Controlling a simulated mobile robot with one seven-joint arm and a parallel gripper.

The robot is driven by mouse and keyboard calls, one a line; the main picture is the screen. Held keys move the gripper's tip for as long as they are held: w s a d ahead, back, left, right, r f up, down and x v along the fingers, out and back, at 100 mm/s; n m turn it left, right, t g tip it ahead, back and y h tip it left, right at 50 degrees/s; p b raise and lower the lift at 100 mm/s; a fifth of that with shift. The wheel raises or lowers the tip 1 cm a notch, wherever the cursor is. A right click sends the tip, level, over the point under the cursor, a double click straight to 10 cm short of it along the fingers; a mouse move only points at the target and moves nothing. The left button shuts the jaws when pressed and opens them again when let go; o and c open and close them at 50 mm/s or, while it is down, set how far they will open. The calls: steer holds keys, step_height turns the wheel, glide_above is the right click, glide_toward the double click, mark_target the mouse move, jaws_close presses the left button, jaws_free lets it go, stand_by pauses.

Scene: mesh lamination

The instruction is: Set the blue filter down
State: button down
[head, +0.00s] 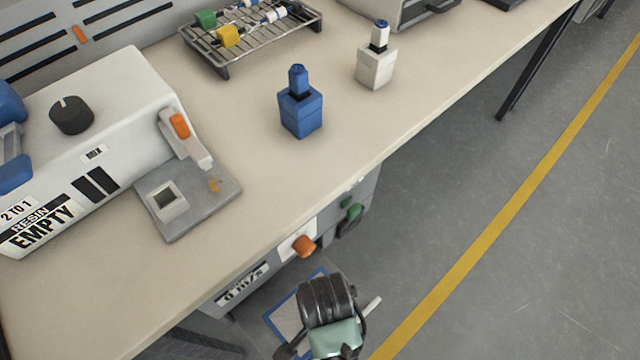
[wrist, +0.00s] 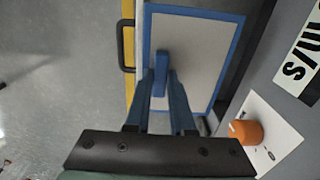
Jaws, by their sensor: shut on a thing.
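The blue filter (wrist: 205,50) is a flat pale grey panel with a blue rim and a blue grip bar in the middle. In the wrist view my gripper (wrist: 160,88) is shut on that bar, with a finger on each side. In the head view part of the filter (head: 287,322) shows low at the bottom, beside and below the workbench front. My wrist covers the rest of it there, and the fingertips are hidden. I cannot tell whether the filter touches anything beneath it.
The cabinet under the bench carries an orange knob (head: 304,246), also in the wrist view (wrist: 246,131), and a green part (head: 352,214). The bench top (head: 240,265) holds a resin machine (head: 100,140), a blue bottle (head: 301,112), a white bottle (head: 376,68) and a rack (head: 222,62). Floor right is open.

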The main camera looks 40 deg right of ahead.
steer(key=w, duration=0.3)
steer(key=w+b, duration=0.1)
steer(key=w, duration=0.1)
steer(key=shift+a+f, duration=0.1)
steer(key=shift+f, duration=0.25)
step_height(320, 180, down, 5)
steer(key=shift+s+f+b, duration=0.1)
steer(key=shift+b, duration=0.75)
steer(key=shift+w+f+b, duration=0.2)
steer(key=shift+f+b, duration=1)
steer(key=shift+f, duration=1.6)
steer(key=shift+f, duration=0.15)
steer(key=c, duration=0.8)
jaws_free()
steer(key=shift+o, duration=0.2)
step_height(320, 180, up, 12)
steer(key=p, duration=0.4)
steer(key=shift+r, duration=0.2)
